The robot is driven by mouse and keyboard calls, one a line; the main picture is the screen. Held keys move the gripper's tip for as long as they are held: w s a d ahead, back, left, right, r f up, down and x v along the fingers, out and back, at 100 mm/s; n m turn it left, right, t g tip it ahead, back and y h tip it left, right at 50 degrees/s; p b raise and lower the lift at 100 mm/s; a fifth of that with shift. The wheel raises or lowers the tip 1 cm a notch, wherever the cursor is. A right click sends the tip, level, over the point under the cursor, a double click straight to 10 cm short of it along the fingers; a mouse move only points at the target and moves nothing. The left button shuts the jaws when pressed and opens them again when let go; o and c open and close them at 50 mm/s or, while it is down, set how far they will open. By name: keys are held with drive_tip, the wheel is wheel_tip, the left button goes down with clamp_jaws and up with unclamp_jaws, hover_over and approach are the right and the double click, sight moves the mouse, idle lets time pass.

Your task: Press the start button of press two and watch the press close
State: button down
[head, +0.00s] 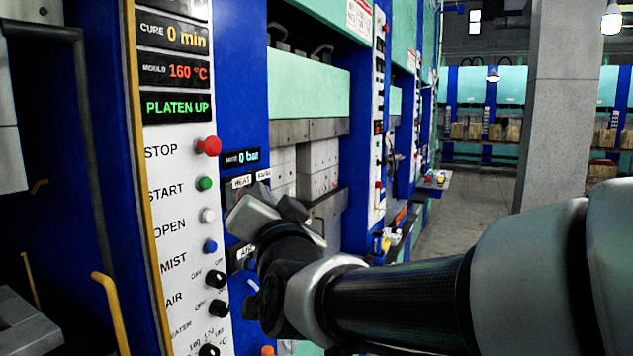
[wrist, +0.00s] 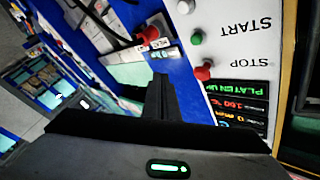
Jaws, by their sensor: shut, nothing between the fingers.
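A white control panel (head: 174,235) stands at the left of the head view. Its green START button (head: 204,183) sits below the red STOP button (head: 209,146); the green button also shows upside down in the wrist view (wrist: 194,38). The display (head: 178,107) reads PLATEN UP, with cure 0 min and mould 160 °C. My gripper (wrist: 160,82) is shut and empty, apart from the green button. In the head view it is right of the buttons, its fingers hard to make out. The press (head: 308,92) beside the panel stands open. I see no press number.
A white OPEN button (head: 207,215), a blue MIST button (head: 210,246) and black knobs (head: 219,308) lie below START. A yellow handle (head: 110,300) is at the left. A pressure gauge display (head: 242,157) reads 0 bar. A grey pillar (head: 567,110) and open floor are at the right.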

sight(206, 183)
drive_tip(key=w+a+p, duration=0.3)
drive_tip(key=a, duration=0.5)
drive_tip(key=shift+w, duration=0.2)
drive_tip(key=shift+a, duration=0.15)
idle(1.9)
drive_tip(key=shift+w+a, duration=0.15)
drive_tip(key=shift+a, duration=0.15)
